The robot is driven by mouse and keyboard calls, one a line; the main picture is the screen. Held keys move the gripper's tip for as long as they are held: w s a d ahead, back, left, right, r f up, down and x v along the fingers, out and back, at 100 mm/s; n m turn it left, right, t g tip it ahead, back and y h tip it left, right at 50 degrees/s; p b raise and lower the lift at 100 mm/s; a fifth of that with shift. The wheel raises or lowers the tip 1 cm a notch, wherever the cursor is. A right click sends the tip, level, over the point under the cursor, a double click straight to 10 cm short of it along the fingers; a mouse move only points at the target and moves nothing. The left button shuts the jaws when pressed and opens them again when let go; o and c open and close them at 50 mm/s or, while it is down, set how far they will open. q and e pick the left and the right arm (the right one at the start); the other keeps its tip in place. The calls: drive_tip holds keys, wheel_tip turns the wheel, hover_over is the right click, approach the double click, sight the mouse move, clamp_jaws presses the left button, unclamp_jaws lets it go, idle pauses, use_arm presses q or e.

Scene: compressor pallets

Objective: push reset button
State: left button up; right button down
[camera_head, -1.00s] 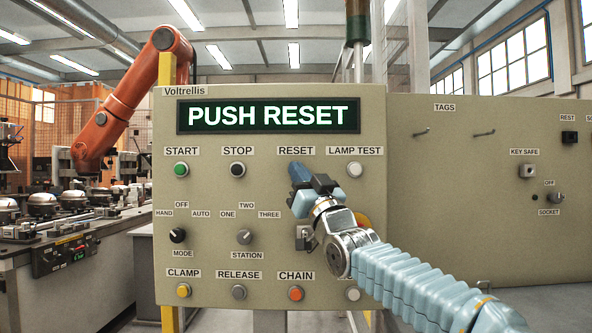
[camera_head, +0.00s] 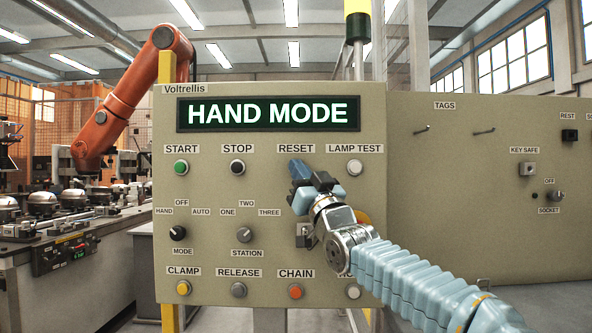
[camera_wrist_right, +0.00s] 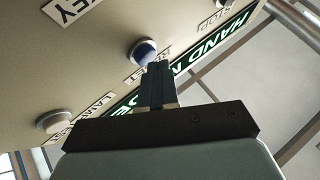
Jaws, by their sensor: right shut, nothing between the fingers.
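The reset button (camera_wrist_right: 145,53) shows in the right wrist view as a blue cap in a pale ring, beside the RESET label. The panel display (camera_head: 268,114) reads HAND MODE in lit letters. My left gripper is not in view.
A white lamp test button (camera_head: 354,167) is right of my gripper. Black stop (camera_head: 237,167) and green start (camera_head: 181,167) buttons are to the left. The mode knob (camera_head: 177,232), station knob (camera_head: 244,235) and an orange chain button (camera_head: 295,291) sit lower. An orange robot arm (camera_head: 123,98) stands behind left.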

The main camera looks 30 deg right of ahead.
drive_tip(key=shift+s+a+b, duration=0.35)
drive_tip(key=shift+s+b, duration=0.05)
drive_tip(key=shift+s, duration=0.2)
drive_tip(key=s+a+b, duration=0.3)
drive_tip(key=s+b, duration=0.1)
drive_tip(key=s, duration=0.1)
drive_tip(key=shift+a, duration=0.1)
idle(0.9)
